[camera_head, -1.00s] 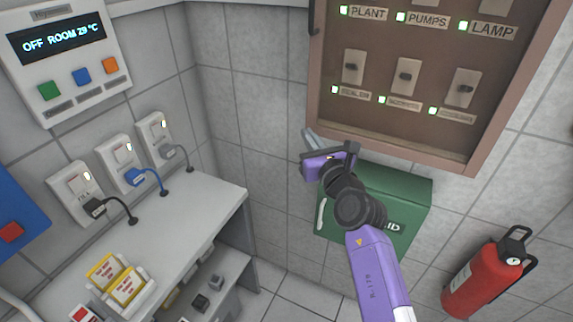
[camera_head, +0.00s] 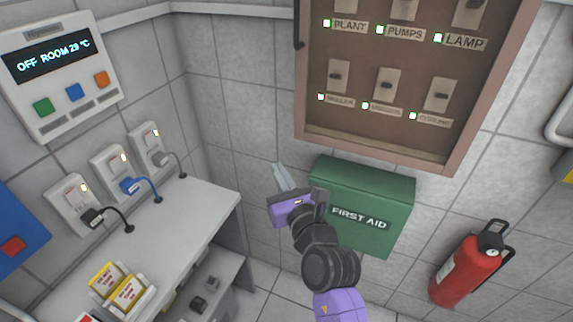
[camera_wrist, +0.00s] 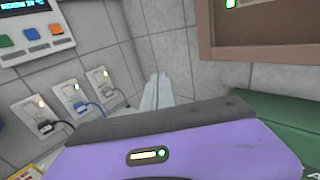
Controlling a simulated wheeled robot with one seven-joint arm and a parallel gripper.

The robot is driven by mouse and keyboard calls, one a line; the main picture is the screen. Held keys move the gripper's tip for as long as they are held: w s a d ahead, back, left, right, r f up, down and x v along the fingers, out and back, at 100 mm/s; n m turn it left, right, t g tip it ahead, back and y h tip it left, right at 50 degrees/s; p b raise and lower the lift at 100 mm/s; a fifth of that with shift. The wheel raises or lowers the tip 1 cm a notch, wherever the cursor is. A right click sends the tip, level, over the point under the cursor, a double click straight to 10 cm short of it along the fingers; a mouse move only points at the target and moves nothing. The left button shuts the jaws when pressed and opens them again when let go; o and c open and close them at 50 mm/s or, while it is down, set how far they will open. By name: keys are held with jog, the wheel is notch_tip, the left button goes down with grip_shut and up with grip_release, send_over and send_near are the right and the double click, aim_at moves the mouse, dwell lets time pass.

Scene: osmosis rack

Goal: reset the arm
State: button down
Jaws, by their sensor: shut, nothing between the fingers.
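My gripper (camera_head: 281,178) is purple with pale grey fingers. In the head view it is in front of the tiled wall, left of the green first aid box and below the wooden switch cabinet. The fingers lie together and hold nothing. In the wrist view the fingers (camera_wrist: 157,92) show as a narrow pair just beyond the purple gripper body, with wall tiles behind them. My arm comes up from the bottom of the head view and covers part of the first aid box's left side.
The first aid box (camera_head: 390,190) is close to my arm. The switch cabinet (camera_head: 375,145) hangs above it. A fire extinguisher (camera_head: 468,265) is at right. A white worktop (camera_head: 190,215), plugged sockets (camera_head: 110,168) and a control panel (camera_head: 60,70) are at left.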

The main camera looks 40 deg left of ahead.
jog(key=shift+s, duration=0.1)
jog(key=s+d+r+m+t+y, duration=0.25)
jog(key=s+d+r+m, duration=0.3)
jog(key=m, duration=0.45)
jog(key=s+d+f+m+t+h+b, duration=0.1)
jog(key=s+d+f+m+t+h, duration=0.25)
jog(key=d+m, duration=0.65)
jog(key=s+d+f+m+t+h, duration=0.2)
jog(key=s+d+f+m+h, duration=0.15)
jog(key=d+m, duration=0.65)
jog(key=s+d+f+m+t+h+b, duration=0.1)
jog(key=s+d+f+m+t+h, duration=0.2)
jog(key=d+m, duration=0.7)
jog(key=s+d+f+m+g+h+b, duration=0.1)
jog(key=s+d+f+m+g+h, duration=0.1)
jog(key=s+d, duration=0.7)
jog(key=s+d+f+m+g+h+b, duration=0.1)
jog(key=s+d+f+m+g+h, duration=0.2)
jog(key=s+d+m+h, duration=0.3)
jog(key=s+d+f, duration=0.1)
jog(key=s+d, duration=0.2)
jog(key=s, duration=0.1)
